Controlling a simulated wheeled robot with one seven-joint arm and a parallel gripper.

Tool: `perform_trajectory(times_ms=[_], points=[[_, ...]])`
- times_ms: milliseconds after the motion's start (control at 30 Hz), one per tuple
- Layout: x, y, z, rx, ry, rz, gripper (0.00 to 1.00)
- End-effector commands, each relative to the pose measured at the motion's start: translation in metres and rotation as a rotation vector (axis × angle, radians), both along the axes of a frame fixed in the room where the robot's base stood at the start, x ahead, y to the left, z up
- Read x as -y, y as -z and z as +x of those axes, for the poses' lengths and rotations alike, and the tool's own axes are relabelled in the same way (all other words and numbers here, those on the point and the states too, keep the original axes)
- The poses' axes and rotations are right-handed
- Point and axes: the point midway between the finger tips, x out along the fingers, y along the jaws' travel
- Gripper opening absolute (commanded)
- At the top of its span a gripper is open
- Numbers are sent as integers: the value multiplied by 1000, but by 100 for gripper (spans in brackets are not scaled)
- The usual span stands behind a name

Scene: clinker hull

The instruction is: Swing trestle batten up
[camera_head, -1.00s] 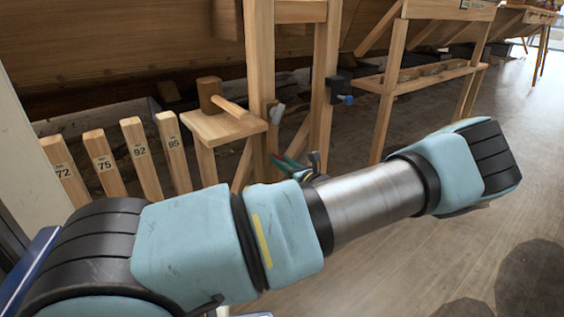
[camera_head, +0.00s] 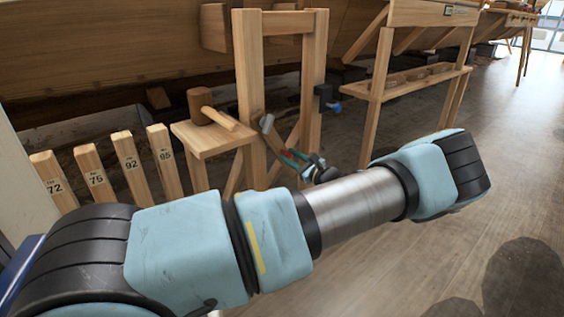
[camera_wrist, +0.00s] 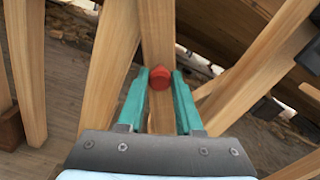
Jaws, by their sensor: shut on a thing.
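The wooden trestle (camera_head: 313,75) stands upright against the hull, with two posts and a crosspiece. My gripper (camera_head: 292,157), with teal fingers, is low at its posts, partly behind my arm. I cannot tell for sure whether this bar is the batten. A grey-ended piece (camera_head: 266,123) sits at the left post, just above the fingers.
A mallet (camera_head: 200,104) lies on a small wooden stand (camera_head: 205,142) left of the trestle. Several numbered boards (camera_head: 130,160) stand further left. A blue-and-black clamp (camera_head: 324,98) is on the right post. Another trestle (camera_head: 378,85) stands to the right. The floor (camera_head: 440,240) at right is open.

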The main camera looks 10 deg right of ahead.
Motion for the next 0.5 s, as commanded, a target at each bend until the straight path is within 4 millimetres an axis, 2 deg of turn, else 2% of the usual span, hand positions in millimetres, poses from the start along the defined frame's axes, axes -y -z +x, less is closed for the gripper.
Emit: perform_trajectory(times_ms=[200, 500], points=[[25, -21, 11, 90, 3, -187, 0], [50, -54, 22, 213, 4, -445, 0]])
